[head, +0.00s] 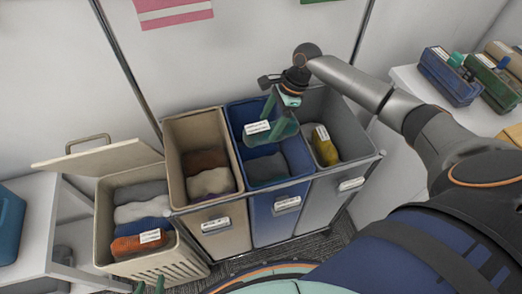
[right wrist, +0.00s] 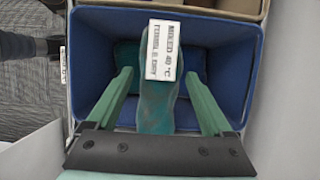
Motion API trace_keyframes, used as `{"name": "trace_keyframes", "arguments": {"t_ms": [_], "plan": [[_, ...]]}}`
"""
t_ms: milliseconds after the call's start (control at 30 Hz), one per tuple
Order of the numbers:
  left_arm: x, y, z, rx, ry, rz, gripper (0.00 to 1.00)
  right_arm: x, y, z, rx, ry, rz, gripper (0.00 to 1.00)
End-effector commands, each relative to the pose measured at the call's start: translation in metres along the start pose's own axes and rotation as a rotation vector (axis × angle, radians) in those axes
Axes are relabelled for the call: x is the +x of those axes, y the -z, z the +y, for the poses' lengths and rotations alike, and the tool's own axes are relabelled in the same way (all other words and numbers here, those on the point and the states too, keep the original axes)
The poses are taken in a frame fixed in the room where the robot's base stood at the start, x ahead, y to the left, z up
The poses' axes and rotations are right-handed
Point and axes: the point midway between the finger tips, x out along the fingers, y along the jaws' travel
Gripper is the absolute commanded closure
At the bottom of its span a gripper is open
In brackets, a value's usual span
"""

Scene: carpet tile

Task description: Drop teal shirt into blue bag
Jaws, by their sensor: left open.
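The teal shirt (head: 287,128), with a white label on it, is at the mouth of the blue bag (head: 268,225), above a grey-blue cloth inside. My right gripper (head: 277,107) is just above it, pointing down. In the right wrist view the teal shirt (right wrist: 157,105) lies between the two green fingers (right wrist: 158,78), with gaps on both sides, over the inside of the blue bag (right wrist: 222,75). The fingers look open. My left gripper (head: 150,285) shows only its green fingertips at the bottom left edge; they are apart and empty.
A beige bag (head: 205,123) with brown and white cloths stands left of the blue bag. A grey bag (head: 350,118) with a yellow item stands right. A lidded cream basket (head: 105,225) holds folded cloths. A shelf (head: 405,78) with boxes is at right.

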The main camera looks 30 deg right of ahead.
Motion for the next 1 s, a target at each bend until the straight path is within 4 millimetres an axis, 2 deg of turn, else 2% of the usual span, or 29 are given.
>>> {"name": "trace_keyframes", "arguments": {"t_ms": [33, 100, 333, 467, 567, 900, 1000], "plan": [[0.000, 0.000, 0.000, 0.000, 0.000, 0.000, 0.50, 0.000, 0.000, 0.000, 0.000, 0.000, 0.000, 0.08], [0.000, 0.000, 0.000, 0.000, 0.000, 0.001, 0.50, 0.000, 0.000, 0.000, 0.000, 0.000, 0.000, 0.00], [0.000, 0.001, 0.000, 0.000, 0.000, 0.002, 0.50, 0.000, 0.000, 0.000, 0.000, -0.001, 0.001, 0.00], [-0.001, 0.002, 0.000, 0.000, -0.001, 0.002, 0.50, -0.008, 0.000, 0.000, 0.000, 0.001, 0.001, 0.00], [-0.002, 0.003, 0.000, 0.000, -0.001, 0.003, 0.50, -0.024, 0.000, -0.001, -0.001, 0.003, 0.001, 0.00], [-0.004, 0.006, 0.001, 0.000, -0.001, 0.003, 0.50, -0.096, 0.000, -0.001, 0.000, 0.003, 0.001, 0.00], [-0.004, 0.006, 0.001, 0.000, -0.001, 0.003, 0.50, -0.111, 0.000, -0.001, 0.000, 0.002, 0.000, 0.00]]}}
